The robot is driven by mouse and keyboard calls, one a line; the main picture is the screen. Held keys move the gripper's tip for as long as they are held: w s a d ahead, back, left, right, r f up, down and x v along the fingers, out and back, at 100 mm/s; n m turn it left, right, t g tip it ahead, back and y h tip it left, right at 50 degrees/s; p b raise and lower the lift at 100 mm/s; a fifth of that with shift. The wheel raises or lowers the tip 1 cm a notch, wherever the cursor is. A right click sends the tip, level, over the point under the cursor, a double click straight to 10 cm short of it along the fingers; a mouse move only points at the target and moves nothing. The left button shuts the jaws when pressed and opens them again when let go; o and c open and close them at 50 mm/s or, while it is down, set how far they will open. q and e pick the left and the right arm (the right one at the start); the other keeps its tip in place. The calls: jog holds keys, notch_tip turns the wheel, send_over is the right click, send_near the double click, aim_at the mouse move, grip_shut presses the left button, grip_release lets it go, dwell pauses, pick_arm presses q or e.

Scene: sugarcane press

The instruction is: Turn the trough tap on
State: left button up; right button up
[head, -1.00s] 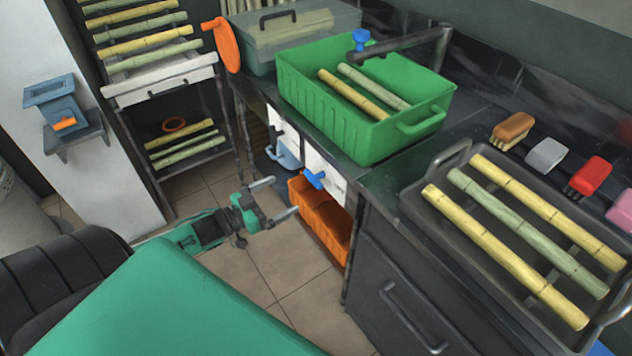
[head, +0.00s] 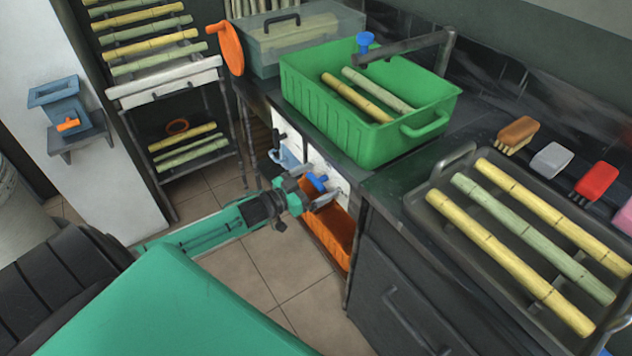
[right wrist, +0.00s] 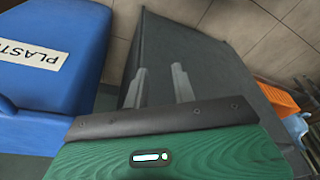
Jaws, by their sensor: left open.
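A blue tap handle (head: 317,182) sits on a white panel under the counter, below the green trough (head: 330,118). My left gripper (head: 318,187) is open at this handle, its fingers on either side of it in the picture; I cannot tell whether they touch it. A second blue handle (head: 364,42) tops the dark pipe tap (head: 405,45) above the green trough, clear of my grippers. My right gripper (right wrist: 158,86) is open and empty in the right wrist view, in front of a dark grey surface.
An orange bin (head: 328,232) stands under the white panel, close below my left gripper. Cane pieces lie in the trough and on the grey tray (head: 440,215) at the right. A blue plastic bin (right wrist: 45,60) shows in the right wrist view. Tiled floor (head: 270,265) is clear.

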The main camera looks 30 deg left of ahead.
pick_arm(q)
jog(key=c, duration=0.9)
jog(key=shift+o, duration=0.2)
